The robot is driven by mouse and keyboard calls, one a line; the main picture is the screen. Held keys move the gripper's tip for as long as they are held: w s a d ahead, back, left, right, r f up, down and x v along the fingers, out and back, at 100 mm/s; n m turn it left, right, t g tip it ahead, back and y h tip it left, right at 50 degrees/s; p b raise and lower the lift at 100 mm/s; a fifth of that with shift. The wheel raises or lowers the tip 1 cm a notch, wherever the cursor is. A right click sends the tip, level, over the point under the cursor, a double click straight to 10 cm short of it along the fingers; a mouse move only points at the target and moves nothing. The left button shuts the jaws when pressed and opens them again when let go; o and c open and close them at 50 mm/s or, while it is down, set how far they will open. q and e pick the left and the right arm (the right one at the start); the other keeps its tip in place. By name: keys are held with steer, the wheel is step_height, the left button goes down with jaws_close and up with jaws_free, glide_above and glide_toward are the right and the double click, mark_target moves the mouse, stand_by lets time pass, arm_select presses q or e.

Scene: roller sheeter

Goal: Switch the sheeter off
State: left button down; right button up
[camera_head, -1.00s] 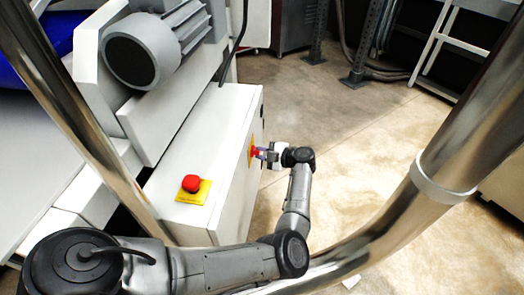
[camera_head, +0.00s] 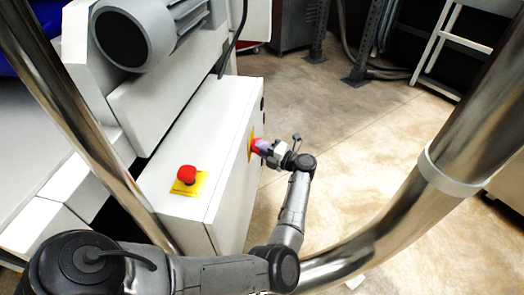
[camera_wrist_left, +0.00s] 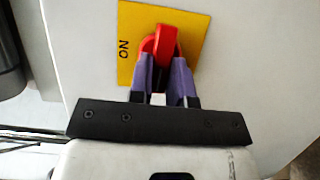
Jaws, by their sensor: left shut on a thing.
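The sheeter's red rotary switch (camera_wrist_left: 166,40) sits on a yellow plate (camera_wrist_left: 195,30) marked ON, on the side of the white cabinet (camera_head: 228,170). In the head view the switch's yellow plate (camera_head: 250,149) shows edge-on at the cabinet's right face. My left gripper (camera_wrist_left: 167,78) has its purple fingers on either side of the switch's red handle and is shut on it. In the head view my left gripper (camera_head: 264,147) reaches the switch from the right. The fingers hide the lower part of the handle. My right gripper is not in view.
A red push button (camera_head: 187,174) on a yellow base stands on the cabinet top. A grey motor (camera_head: 135,35) is above the cabinet. A shiny metal tube crosses in front at the right. The floor (camera_head: 340,130) right of the cabinet is clear.

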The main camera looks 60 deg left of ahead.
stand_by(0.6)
arm_select(q)
steer(key=c, duration=1.1)
jaws_free()
steer(key=shift+o, duration=0.2)
steer(key=p+v, duration=0.2)
steer(key=v, duration=1.1)
steer(key=shift+w+d+p, duration=0.2)
steer(key=shift+d+p, duration=0.1)
steer(key=shift+p, duration=0.1)
